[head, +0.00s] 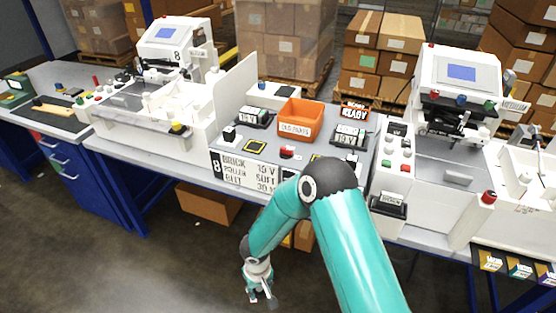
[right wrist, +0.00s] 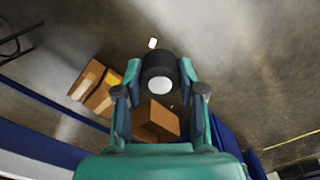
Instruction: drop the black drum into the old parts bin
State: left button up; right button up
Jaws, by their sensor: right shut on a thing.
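The old parts bin is an orange open-topped box (head: 300,118) with a white label, on the grey bench between the two plotter-like machines. My right gripper (head: 262,296) hangs low in front of the bench, below and to the left of the bin in the head view. In the right wrist view it is shut on the black drum (right wrist: 158,64), a dark cylinder with a pale round end, held between the two fingers (right wrist: 160,85). The drum is hard to make out in the head view. My left gripper is not in view.
The bench (head: 330,175) carries black trays on both sides of the bin, a "ready" sign (head: 355,110) behind it and a large label board (head: 247,172) at its front left. A white machine (head: 455,90) stands at right. Cardboard boxes (head: 208,203) lie under the bench.

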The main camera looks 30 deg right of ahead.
aim_at(300, 134)
jog(key=z, duration=0.15)
jog(key=i, duration=0.7)
jog(key=z, duration=0.55)
